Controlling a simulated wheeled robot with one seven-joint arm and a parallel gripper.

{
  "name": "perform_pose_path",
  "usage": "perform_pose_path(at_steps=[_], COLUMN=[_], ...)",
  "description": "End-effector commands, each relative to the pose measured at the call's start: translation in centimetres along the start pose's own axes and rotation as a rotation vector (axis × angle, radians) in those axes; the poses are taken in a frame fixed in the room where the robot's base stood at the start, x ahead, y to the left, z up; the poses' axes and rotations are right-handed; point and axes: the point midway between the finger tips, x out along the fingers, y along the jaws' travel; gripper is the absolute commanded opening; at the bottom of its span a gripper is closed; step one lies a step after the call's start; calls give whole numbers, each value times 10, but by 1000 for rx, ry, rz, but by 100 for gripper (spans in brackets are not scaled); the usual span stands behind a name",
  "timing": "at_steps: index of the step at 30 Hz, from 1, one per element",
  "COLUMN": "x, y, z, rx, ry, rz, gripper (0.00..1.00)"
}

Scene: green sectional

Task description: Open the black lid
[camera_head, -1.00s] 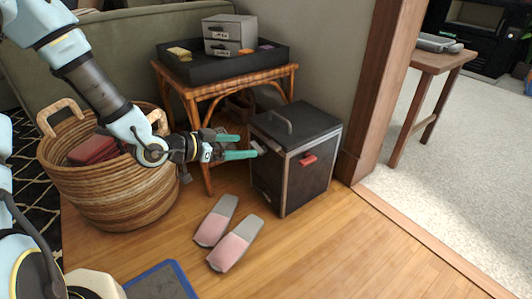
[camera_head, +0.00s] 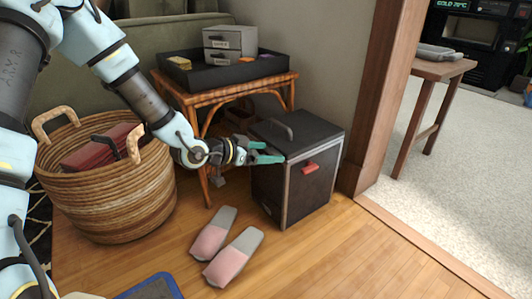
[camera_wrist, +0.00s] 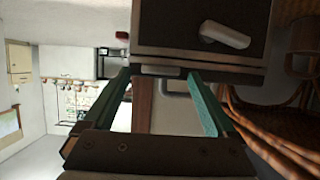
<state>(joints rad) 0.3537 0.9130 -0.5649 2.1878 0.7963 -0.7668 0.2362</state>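The black lid (camera_head: 296,130) lies closed on top of a dark box (camera_head: 310,188) on the wood floor. My gripper (camera_head: 275,152) is at the box's upper left side, near the lid's edge. Its green fingers are apart. In the wrist view, my gripper (camera_wrist: 160,78) is open with its tips close to the lid edge, and the lid's pale handle (camera_wrist: 225,36) shows above. Whether a fingertip touches the lid cannot be told.
A rattan side table (camera_head: 195,88) with a black tray stands behind and left of the box. A woven basket (camera_head: 105,195) is at left. Pink-grey slippers (camera_head: 228,245) lie in front. A wooden door post (camera_head: 372,100) stands close on the right.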

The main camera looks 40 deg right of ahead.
Motion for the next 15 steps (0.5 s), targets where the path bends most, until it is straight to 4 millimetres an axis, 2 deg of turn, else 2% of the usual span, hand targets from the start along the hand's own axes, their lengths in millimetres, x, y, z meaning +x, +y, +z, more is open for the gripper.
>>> perform_pose_path(at_steps=[2, 15], x=[0, 0], y=[0, 0], z=[0, 0], rx=[0, 0], ry=[0, 0], rz=[0, 0], gripper=[81, 32])
